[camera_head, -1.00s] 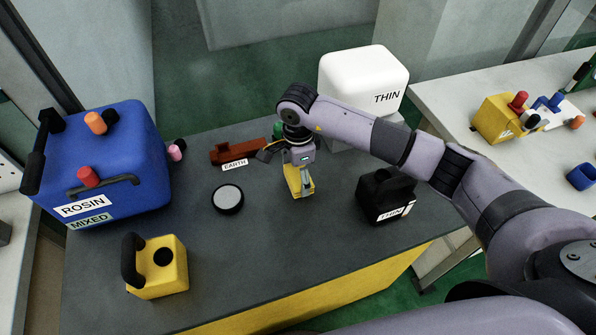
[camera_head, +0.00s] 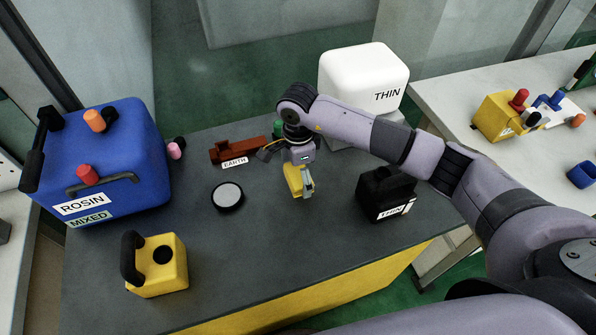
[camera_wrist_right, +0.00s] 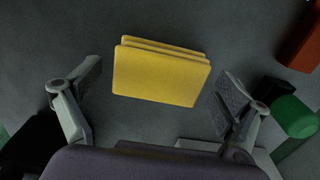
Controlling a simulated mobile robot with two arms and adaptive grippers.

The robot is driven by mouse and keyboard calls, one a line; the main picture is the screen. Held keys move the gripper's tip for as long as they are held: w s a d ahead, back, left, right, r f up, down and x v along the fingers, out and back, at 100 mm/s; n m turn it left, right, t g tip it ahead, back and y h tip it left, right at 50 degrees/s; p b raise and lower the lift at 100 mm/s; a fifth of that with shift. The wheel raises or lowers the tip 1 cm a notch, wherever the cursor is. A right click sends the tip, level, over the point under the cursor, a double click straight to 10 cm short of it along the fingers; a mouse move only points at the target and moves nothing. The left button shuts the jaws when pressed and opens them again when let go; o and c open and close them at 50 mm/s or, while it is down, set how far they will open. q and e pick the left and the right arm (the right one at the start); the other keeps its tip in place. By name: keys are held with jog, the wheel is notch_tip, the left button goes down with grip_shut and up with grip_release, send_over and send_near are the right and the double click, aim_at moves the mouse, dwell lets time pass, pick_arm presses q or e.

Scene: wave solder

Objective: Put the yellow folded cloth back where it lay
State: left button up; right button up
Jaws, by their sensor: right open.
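The yellow folded cloth (camera_head: 292,178) is at the middle of the dark bench, just below my right gripper (camera_head: 304,182). In the right wrist view the cloth (camera_wrist_right: 160,78) shows its folded layers and sits between the two spread fingers. My right gripper (camera_wrist_right: 160,88) is open, with a visible gap between the cloth and each finger. I cannot tell exactly how high the fingers are above the bench top. My left gripper is not in view.
The dark bench (camera_head: 255,255) has a round grey-topped disc (camera_head: 228,197), a red-brown EARTH piece (camera_head: 238,148), a black THIN can (camera_head: 385,193), a yellow can (camera_head: 160,268) and a blue ROSIN container (camera_head: 110,150). A white THIN container (camera_head: 362,78) stands behind. The front middle is clear.

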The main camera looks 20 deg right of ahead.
aim_at(298, 174)
jog(key=shift+r, duration=0.15)
notch_tip(298, 174, up, 12)
jog(key=b, duration=0.2)
dwell(1.5)
